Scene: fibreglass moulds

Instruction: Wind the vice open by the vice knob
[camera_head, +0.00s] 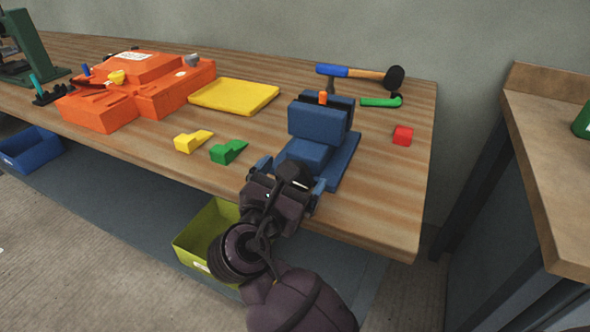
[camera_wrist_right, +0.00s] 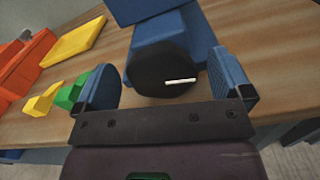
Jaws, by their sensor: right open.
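The blue vice (camera_head: 318,122) stands near the front edge of the wooden bench, with a small orange piece (camera_head: 323,98) showing at the top by its jaws. Its vice knob (camera_head: 294,171) is dark and round with a white mark, and faces the front. My right gripper (camera_head: 290,175) is open at the knob. In the right wrist view the vice knob (camera_wrist_right: 160,68) lies between the two blue-padded fingers, with a gap on each side. The white mark lies nearly level, right of the knob's centre. My left gripper is not in view.
Yellow (camera_head: 193,140) and green (camera_head: 229,151) wedges lie left of the vice. A red cube (camera_head: 403,135), a hammer (camera_head: 360,74) and a green-handled tool (camera_head: 382,102) lie right and behind. An orange mould (camera_head: 140,90) and yellow plate (camera_head: 234,95) stand further left.

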